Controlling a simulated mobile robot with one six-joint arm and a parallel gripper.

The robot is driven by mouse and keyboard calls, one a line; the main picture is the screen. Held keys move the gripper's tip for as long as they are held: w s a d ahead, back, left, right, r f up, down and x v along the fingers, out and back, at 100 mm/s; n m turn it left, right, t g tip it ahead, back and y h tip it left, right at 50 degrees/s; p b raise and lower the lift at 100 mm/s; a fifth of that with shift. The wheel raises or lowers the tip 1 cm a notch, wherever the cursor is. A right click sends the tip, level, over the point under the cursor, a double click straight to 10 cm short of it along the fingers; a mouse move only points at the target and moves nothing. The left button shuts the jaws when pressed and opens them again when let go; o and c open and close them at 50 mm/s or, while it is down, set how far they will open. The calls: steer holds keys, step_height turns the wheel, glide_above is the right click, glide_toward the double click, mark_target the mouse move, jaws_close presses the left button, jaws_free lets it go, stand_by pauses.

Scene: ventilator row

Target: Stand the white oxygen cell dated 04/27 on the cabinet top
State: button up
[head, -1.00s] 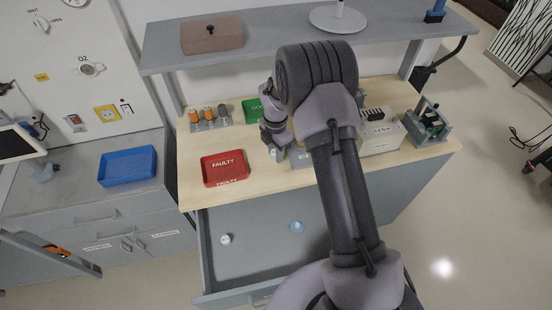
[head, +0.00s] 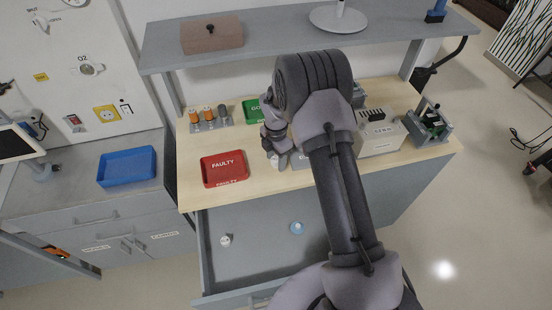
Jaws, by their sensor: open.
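My gripper (head: 277,160) is over the front middle of the wooden worktop, its jaws open. A small white piece (head: 274,163) shows at its fingertips; I cannot tell whether it is an oxygen cell or whether the jaws touch it. A small white cell-like item (head: 226,240) and a blue-and-white round item (head: 297,228) are in the open drawer (head: 255,262), below and apart from my gripper. No date is readable on any of them. The grey cabinet top (head: 75,185) is at the left, with a blue tray (head: 127,166) on it.
A red FAULTY tray (head: 224,168) lies left of my gripper. A green tray (head: 252,111) and a holder with orange-topped items (head: 208,117) stand behind. A pale labelled box (head: 380,136) and a grey rack (head: 428,126) are at right. A shelf (head: 270,45) overhangs the worktop.

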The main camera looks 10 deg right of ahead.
step_height(320, 180, up, 14)
steer(key=p, duration=0.2)
step_height(320, 180, up, 12)
steer(key=m+t, duration=0.2)
steer(key=m, duration=0.5)
glide_above(276, 159)
steer(key=s+a, duration=0.1)
steer(key=s, duration=0.4)
steer(key=s+a+r+m+t+y, duration=0.1)
steer(key=s+r+m, duration=0.7)
steer(key=s+r, duration=0.2)
steer(key=s+a+r+m+t+y, duration=0.1)
steer(key=s+a+m+t, duration=0.1)
steer(key=s+m, duration=0.9)
steer(key=s, duration=0.4)
steer(key=shift+r+m+t, duration=0.2)
steer(key=shift+m+t, duration=0.2)
steer(key=shift+s+a, duration=0.1)
steer(key=shift+s, duration=0.1)
